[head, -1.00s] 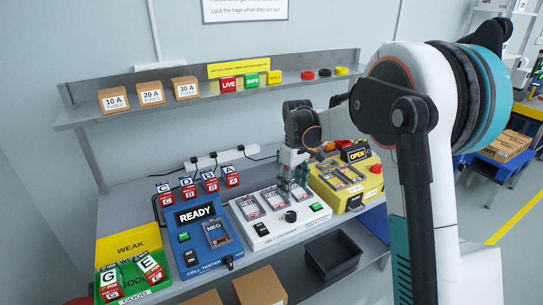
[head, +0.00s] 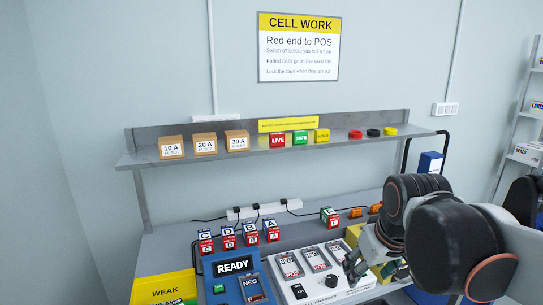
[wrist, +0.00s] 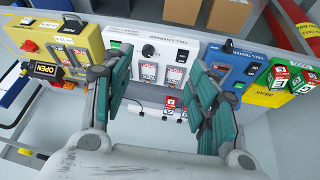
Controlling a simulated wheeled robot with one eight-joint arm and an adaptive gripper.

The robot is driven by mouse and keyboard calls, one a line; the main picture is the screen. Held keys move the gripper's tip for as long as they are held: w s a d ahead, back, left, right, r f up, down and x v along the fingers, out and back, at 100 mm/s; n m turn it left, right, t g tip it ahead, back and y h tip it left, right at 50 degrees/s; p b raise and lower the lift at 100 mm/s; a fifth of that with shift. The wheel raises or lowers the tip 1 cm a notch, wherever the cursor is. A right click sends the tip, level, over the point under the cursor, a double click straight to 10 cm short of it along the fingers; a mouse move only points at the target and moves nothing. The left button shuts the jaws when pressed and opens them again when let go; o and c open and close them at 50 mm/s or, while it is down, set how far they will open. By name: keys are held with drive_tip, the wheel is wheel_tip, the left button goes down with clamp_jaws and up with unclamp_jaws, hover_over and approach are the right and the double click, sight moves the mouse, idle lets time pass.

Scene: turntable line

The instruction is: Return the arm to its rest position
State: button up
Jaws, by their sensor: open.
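My arm reaches in from the right side of the head view, its dark wrist joints in front of the bench. My gripper (head: 358,264) is partly hidden by the arm there and sits over the right part of the white cell charger (head: 287,269). In the wrist view my gripper (wrist: 160,68) has its two teal-padded fingers wide apart with nothing between them. The charger (wrist: 131,61) shows beyond and between the fingers, with cells in its slots.
The blue cell tester (head: 233,264) reads READY. Left of it is the yellow WEAK area (head: 160,289). Several lettered cells (head: 251,233) stand behind. A shelf (head: 178,156) with fuse boxes spans above. The yellow unit (wrist: 68,52) reads OPEN.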

drive_tip(key=s+f+m+t, duration=0.2)
drive_tip(key=s+f, duration=0.1)
drive_tip(key=s, duration=0.7)
drive_tip(key=shift+s+f, duration=0.2)
drive_tip(key=shift+s, duration=0.1)
